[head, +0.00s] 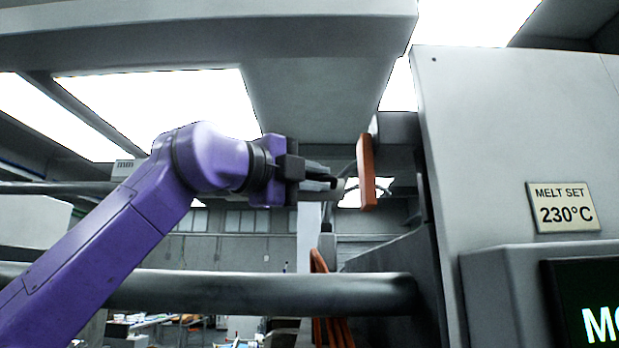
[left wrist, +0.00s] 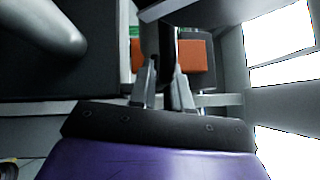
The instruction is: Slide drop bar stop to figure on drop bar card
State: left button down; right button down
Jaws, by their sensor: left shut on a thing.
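My left gripper (head: 325,184) reaches in from the left on a purple arm, its jaws pointing right. It is shut on a small grey part, which I take to be the drop bar stop (head: 338,188); its jaws hide much of it. In the left wrist view the fingers (left wrist: 166,88) close around a dark piece (left wrist: 160,45). An orange bar (head: 367,172) hangs upright just right of the grip; it also shows behind the fingers in the left wrist view (left wrist: 195,56). I cannot make out a drop bar card with a figure. My right gripper is not in view.
A grey machine housing (head: 510,120) stands at the right with a "MELT SET 230°C" plate (head: 564,207). A thick round tie bar (head: 260,293) runs below the gripper. A grey beam (head: 310,95) hangs above. More orange parts (head: 320,290) are lower down. A small "mm" plate (head: 123,167) is at left.

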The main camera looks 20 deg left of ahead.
pick_arm(q)
jog(key=c, duration=1.3)
grip_release()
jog(key=shift+o, duration=0.5)
jog(key=shift+w+d, duration=0.1)
jog(key=shift+w, duration=0.05)
jog(key=b+v, duration=0.4)
jog(key=v, duration=0.6)
jog(key=shift+s+b, duration=0.2)
jog(key=shift+b, duration=0.15)
